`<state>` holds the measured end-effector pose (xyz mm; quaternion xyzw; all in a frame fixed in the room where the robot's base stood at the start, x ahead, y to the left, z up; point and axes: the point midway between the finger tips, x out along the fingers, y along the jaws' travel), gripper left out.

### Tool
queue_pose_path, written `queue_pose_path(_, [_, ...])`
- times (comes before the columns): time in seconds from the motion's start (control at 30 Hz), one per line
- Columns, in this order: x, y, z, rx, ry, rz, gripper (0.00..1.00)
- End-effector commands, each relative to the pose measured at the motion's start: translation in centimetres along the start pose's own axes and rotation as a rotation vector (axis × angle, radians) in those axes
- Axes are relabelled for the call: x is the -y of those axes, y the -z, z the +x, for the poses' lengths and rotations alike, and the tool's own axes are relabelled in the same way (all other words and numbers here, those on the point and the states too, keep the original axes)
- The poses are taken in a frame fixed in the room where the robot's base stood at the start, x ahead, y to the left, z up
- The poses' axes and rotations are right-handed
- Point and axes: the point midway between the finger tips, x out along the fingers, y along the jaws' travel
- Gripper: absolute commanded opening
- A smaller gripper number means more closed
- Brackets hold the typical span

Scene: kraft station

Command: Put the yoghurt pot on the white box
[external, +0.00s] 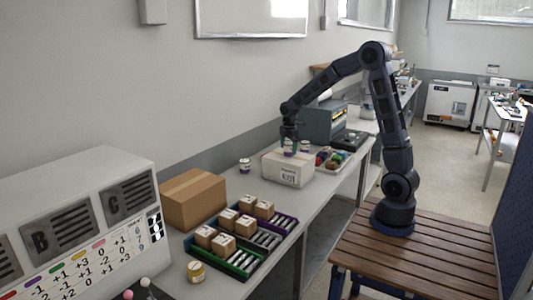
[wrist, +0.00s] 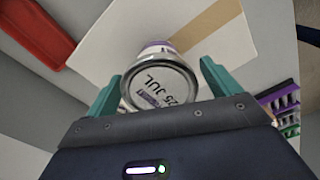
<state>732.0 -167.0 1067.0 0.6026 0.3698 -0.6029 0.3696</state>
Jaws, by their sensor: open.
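The white box (external: 288,172) stands on the bench, a strip of tan tape along its top; it also fills much of the wrist view (wrist: 110,40). A yoghurt pot (wrist: 160,85) with a silver lid reading "25 JUL" is between my gripper's teal fingers (wrist: 160,82). It appears to stand upright on the box top, though its base is hidden. In the external view my gripper (external: 289,142) points down over the box's back part, with the pot (external: 289,151) partly hidden below it. The fingers are open, one at each side of the pot.
Similar pots stand behind the box (external: 305,146), left of it (external: 244,165) and at the bench front (external: 195,271). A cardboard box (external: 193,200) and trays of small cartons (external: 240,233) are nearer. A produce tray (external: 335,160) is right of the white box.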

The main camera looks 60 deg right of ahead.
Motion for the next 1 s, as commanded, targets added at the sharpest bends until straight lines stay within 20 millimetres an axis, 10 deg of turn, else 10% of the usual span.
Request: queue_pose_path(1.0, [1.6, -0.1, -13.2, -0.004, -0.019, 0.041, 0.89])
